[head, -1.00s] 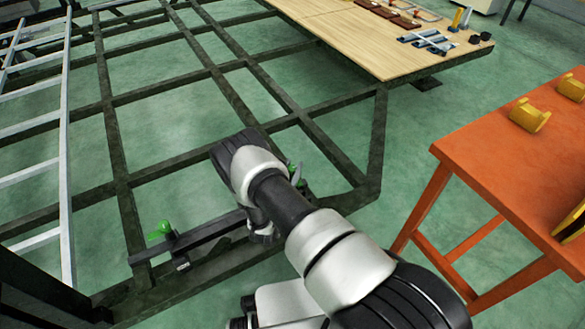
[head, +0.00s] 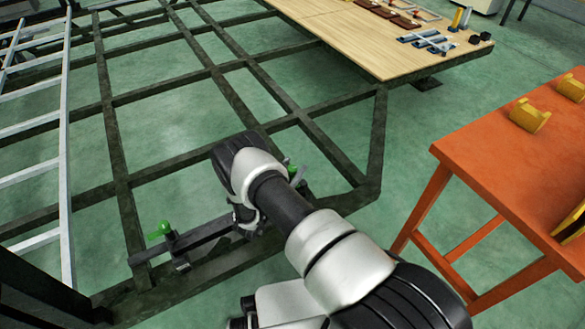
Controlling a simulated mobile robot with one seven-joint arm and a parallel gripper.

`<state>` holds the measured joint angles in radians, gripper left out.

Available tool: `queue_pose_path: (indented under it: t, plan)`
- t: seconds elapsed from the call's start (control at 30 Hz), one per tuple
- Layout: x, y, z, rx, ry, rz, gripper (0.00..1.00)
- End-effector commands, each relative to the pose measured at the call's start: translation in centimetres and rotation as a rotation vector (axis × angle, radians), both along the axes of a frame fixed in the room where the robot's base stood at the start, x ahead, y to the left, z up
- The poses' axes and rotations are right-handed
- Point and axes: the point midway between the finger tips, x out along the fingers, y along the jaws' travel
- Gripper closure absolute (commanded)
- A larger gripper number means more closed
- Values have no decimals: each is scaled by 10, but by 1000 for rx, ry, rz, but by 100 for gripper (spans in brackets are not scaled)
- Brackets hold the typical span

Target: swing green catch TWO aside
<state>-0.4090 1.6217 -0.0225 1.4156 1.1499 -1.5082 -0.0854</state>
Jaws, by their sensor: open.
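Two green catches show on the dark bar at the near end of the chassis frame. The left green catch (head: 160,229) stands in plain view at the bar's left part. The right green catch (head: 293,171) is partly hidden behind my arm. I cannot read any number on them, so I cannot tell which is TWO. My gripper (head: 247,223) is open, low over the bar between the two catches and apart from the left one. My arm hides part of it, and its fingertips are small and hard to make out.
The dark chassis frame (head: 119,185) has open gaps showing green floor. An orange table (head: 480,160) with yellow parts stands at the right. A wooden deck (head: 365,50) with tools lies at the back. A pale ladder-like rack (head: 64,130) stands at the left.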

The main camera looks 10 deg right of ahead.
Motion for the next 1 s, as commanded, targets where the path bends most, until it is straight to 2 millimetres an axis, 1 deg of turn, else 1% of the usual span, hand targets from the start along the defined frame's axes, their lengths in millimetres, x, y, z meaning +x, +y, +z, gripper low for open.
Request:
queue_pose_path:
  t: [0.17,0.27,0.6,0.7,0.83,1.0]
  plan:
    - [-14,14,0,1,4,3,56]
    - [-30,29,1,0,4,5,56]
    - [-92,84,1,1,2,4,56]
    - [-106,97,1,1,1,3,56]
    - [-120,109,0,1,1,1,56]
    - [-128,115,0,-1,1,0,56]
